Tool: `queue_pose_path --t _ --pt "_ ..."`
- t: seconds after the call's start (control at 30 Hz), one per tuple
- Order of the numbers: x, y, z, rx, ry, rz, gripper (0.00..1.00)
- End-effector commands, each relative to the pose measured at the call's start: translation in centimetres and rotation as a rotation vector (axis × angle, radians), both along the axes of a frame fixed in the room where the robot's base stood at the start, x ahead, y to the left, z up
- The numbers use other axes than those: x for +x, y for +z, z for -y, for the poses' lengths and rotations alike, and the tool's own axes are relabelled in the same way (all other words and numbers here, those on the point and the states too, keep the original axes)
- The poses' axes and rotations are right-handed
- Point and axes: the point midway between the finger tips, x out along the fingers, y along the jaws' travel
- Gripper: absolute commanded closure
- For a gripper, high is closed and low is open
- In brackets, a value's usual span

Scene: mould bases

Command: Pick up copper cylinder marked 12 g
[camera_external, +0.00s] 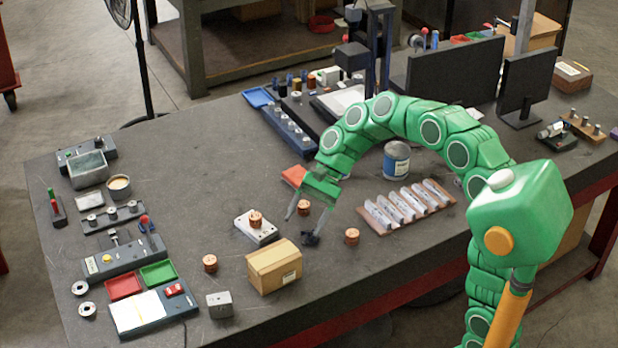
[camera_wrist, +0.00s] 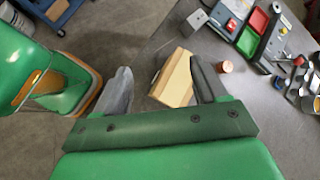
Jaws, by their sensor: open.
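Several copper cylinders show in the external view; their markings are too small to read. One copper cylinder (camera_external: 255,220) stands on a white scale (camera_external: 262,234). Another copper cylinder (camera_external: 303,207) is just behind my gripper's fingers, a third (camera_external: 352,236) stands to their right, and another (camera_external: 210,263) stands left of the cardboard box. My gripper (camera_external: 301,227) is open and empty, pointing down over the table. In the wrist view, a copper cylinder (camera_wrist: 226,67) shows just right of the right finger of my gripper (camera_wrist: 161,82).
The cardboard box (camera_external: 273,266) stands near the front edge, and shows between the fingers in the wrist view (camera_wrist: 174,82). A grey block (camera_external: 219,305) is to its left. A rack of white pieces (camera_external: 408,207) and a blue can (camera_external: 396,160) are at right.

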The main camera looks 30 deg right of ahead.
Motion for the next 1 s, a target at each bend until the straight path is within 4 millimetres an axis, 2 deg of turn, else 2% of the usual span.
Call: queue_pose_path --t 0.1,0.6,0.8,1.0 --pt "2.6 -0.2 -2.0 0.041 -0.054 -0.056 0.29" --pt "12.4 -2.0 -9.2 0.191 -0.277 -0.319 0.29" --pt "15.2 -2.7 -11.0 0.233 -0.34 -0.402 0.29" --pt "16.8 -3.5 -12.1 0.255 -0.378 -0.458 0.29"
